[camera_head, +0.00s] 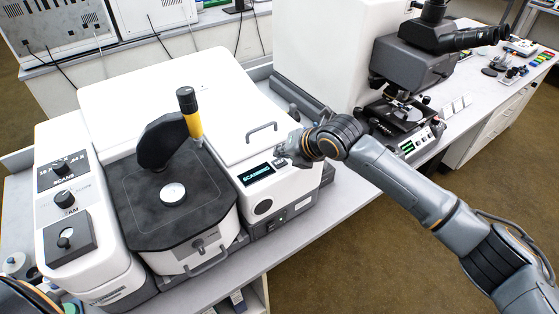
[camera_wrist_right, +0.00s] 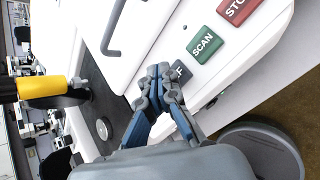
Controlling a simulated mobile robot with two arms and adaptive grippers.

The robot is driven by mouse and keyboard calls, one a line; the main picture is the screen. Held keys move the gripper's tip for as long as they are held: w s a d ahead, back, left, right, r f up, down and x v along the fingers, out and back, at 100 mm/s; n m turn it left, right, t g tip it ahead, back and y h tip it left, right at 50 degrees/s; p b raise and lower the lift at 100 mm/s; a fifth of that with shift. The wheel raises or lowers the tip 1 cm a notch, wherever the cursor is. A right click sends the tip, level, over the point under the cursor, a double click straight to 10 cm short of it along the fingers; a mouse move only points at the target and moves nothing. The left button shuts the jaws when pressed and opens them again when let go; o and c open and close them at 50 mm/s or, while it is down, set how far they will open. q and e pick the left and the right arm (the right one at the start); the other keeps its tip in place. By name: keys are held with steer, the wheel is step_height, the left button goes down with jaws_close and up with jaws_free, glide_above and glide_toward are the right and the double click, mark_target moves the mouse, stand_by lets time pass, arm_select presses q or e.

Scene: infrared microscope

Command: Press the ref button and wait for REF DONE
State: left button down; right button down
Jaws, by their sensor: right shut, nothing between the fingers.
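The infrared microscope (camera_head: 90,190) is a white and black instrument on the bench. Its dark display (camera_head: 257,174) shows cyan text that appears to read SCANNING. In the right wrist view, a grey button (camera_wrist_right: 181,72) is partly covered by my fingertips, with only the end of its label, an F, showing. The green SCAN button (camera_wrist_right: 205,45) and the red STOP button (camera_wrist_right: 238,9) lie beyond it. My right gripper (camera_wrist_right: 160,75) is shut and empty, its tips at the grey button's edge; I cannot tell whether they touch it. In the head view, this gripper (camera_head: 287,150) is right of the display.
A dark stage with a pale round disc (camera_head: 172,193) and a yellow-banded column (camera_head: 192,118) stand left of the display. A grey handle (camera_head: 261,131) rises behind the display. Another microscope (camera_head: 415,65) stands at the right.

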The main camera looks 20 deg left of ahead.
mark_target(282, 164)
steer(key=shift+r+p, duration=1.9)
steer(key=shift+r, duration=0.65)
steer(key=shift+f, duration=0.1)
